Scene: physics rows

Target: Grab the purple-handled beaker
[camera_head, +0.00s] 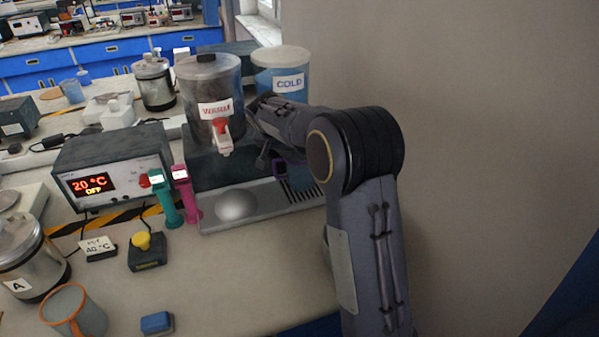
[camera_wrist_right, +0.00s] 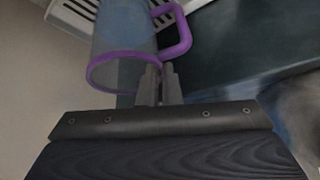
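The purple-handled beaker (camera_head: 292,172) is partly hidden behind my right arm in the head view, at the drip tray under the blue COLD dispenser. In the right wrist view the clear bluish beaker (camera_wrist_right: 125,32) shows its purple rim and purple handle (camera_wrist_right: 185,32). My right gripper (camera_wrist_right: 160,70) has its two fingers close together, with a narrow gap, at the lower end of the handle beside the rim. It looks shut on the handle; the exact contact is hard to see. In the head view the right gripper (camera_head: 264,160) is small and dark beside the beaker. My left gripper is not in view.
The WARM dispenser (camera_head: 210,85) and COLD dispenser (camera_head: 283,80) stand behind the tray (camera_head: 215,222). Pink (camera_head: 186,200) and teal (camera_head: 168,203) handled items stand left of it. An orange-rimmed beaker (camera_head: 75,312) stands at the front left. The wall closes the right side.

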